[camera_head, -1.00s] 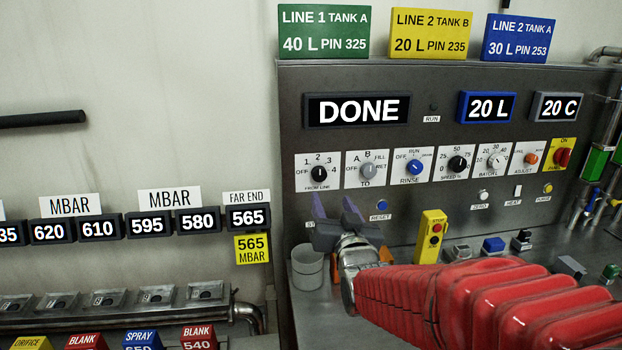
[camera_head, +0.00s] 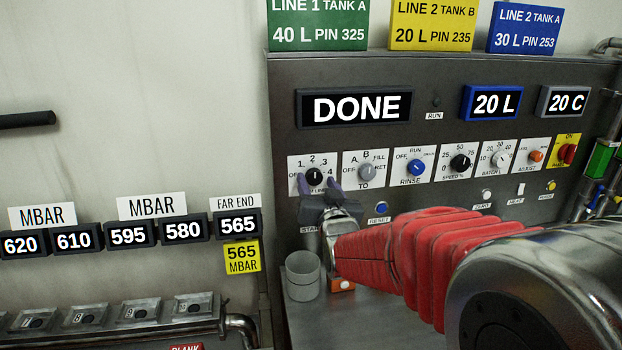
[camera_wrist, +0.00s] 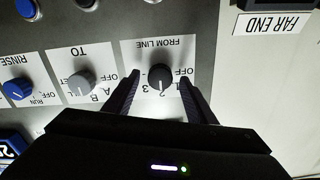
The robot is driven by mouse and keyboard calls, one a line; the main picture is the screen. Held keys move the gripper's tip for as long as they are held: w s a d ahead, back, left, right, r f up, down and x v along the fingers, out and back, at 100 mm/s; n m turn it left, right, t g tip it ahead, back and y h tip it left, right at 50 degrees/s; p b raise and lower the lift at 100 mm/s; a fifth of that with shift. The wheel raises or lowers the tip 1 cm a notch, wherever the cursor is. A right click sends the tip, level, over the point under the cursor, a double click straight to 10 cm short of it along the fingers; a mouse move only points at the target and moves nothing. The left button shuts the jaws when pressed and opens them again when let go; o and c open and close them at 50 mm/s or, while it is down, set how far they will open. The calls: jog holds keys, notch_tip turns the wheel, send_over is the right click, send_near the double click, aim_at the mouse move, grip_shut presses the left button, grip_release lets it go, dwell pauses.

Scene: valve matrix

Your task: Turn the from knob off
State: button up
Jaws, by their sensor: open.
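The from knob (camera_head: 317,175) is a black round knob on a white plate with OFF and numbers around it. It also shows in the wrist view (camera_wrist: 159,76), where the panel appears upside down and the plate reads FROM LINE. Its pointer seems to be toward 2. My gripper (camera_head: 319,185) is open in front of this plate, with its purple fingers reaching up toward the knob's sides. In the wrist view the gripper (camera_wrist: 159,82) has one dark finger on each side of the knob. I cannot tell whether they touch it.
The grey TO knob (camera_head: 367,171) and blue RINSE knob (camera_head: 415,167) sit to the right. A display (camera_head: 354,107) reads DONE. A grey cup (camera_head: 303,276) stands below my gripper. Small buttons line the lower panel.

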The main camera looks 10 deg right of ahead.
jog(key=shift+w+d, duration=0.1)
jog(key=shift+w, duration=0.55)
jog(key=shift+c, duration=0.5)
jog(key=c, duration=0.9)
jog(key=shift+s, duration=0.1)
jog(key=shift+c, duration=0.2)
